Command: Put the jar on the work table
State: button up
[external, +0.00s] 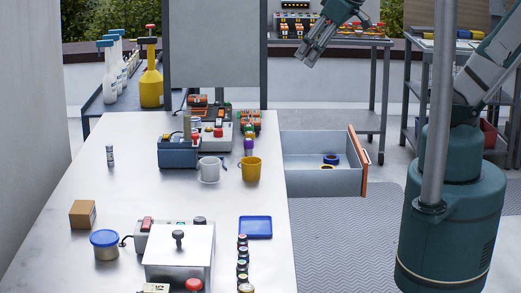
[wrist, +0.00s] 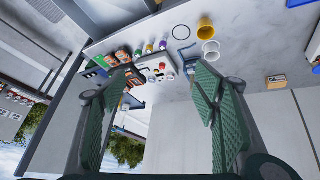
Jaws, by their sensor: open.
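A round metal jar with a blue lid (external: 105,243) stands upright at the front left of the white work table (external: 140,205) in the external view. A smaller white bottle with a dark cap (external: 110,155) stands farther back. Which of them is the task's jar, I cannot tell. My gripper (external: 304,58) is high up behind the table's far right corner, well apart from both. Its two green-padded fingers are spread with nothing between them in the wrist view (wrist: 167,78). The work table (wrist: 262,58) lies beyond the fingers there.
A white mug (external: 209,169), a yellow mug (external: 251,168) and a blue toolbox (external: 178,153) stand mid-table. A grey panel (external: 215,50) rises behind. The table's middle left is mostly clear.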

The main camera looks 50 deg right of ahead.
jog(key=s+d+f+m, duration=0.2)
jog(key=s+d+m, duration=0.1)
jog(key=s+d, duration=0.1)
jog(key=shift+d+m+t+h, duration=0.2)
jog(key=shift+m+t+h, duration=0.1)
notch_tip(320, 180, down, 22)
jog(key=b, duration=2.2)
